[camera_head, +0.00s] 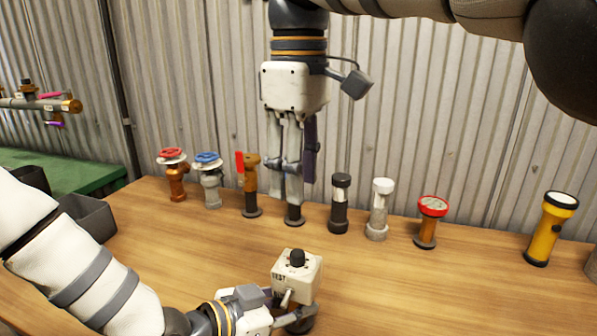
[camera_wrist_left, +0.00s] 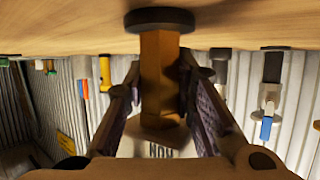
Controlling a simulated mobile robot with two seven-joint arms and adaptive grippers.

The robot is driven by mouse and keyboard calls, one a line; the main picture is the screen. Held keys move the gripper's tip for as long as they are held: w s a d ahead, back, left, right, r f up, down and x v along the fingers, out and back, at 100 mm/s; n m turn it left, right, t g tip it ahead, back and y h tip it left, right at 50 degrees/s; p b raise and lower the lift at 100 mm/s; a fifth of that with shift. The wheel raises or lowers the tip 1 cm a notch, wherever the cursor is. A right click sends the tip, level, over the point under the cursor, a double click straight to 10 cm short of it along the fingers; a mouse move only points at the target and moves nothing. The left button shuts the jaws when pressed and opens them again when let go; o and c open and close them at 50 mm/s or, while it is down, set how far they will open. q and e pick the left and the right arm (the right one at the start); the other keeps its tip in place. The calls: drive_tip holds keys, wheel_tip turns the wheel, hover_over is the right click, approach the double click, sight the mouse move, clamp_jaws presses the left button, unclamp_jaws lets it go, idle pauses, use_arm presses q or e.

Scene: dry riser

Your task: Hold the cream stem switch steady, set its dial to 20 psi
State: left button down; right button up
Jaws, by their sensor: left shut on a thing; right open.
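The cream stem switch (camera_head: 285,272) stands upright at the front middle of the table, with a black dial (camera_head: 297,257) on top and lettering on its side. The dial's reading is too small to tell. My left gripper (camera_head: 290,316) is shut on its stem below the cream box. In the left wrist view, which is upside down, the brown stem (camera_wrist_left: 160,75) sits between the two fingers, with its dark round base (camera_wrist_left: 160,18) on the table. My right gripper (camera_head: 289,190) is open and empty, pointing down behind and above the switch, apart from it.
Along the back stand red and blue handwheel valves (camera_head: 208,185), an orange valve (camera_head: 250,185), a black cylinder (camera_head: 339,205), a white-topped one (camera_head: 379,210), a red-topped gauge (camera_head: 430,220) and a yellow torch (camera_head: 551,228). A dark base (camera_head: 294,216) is partly hidden behind my right gripper. The right foreground is clear.

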use_arm(q)
drive_tip(key=c, duration=1.3)
unclamp_jaws()
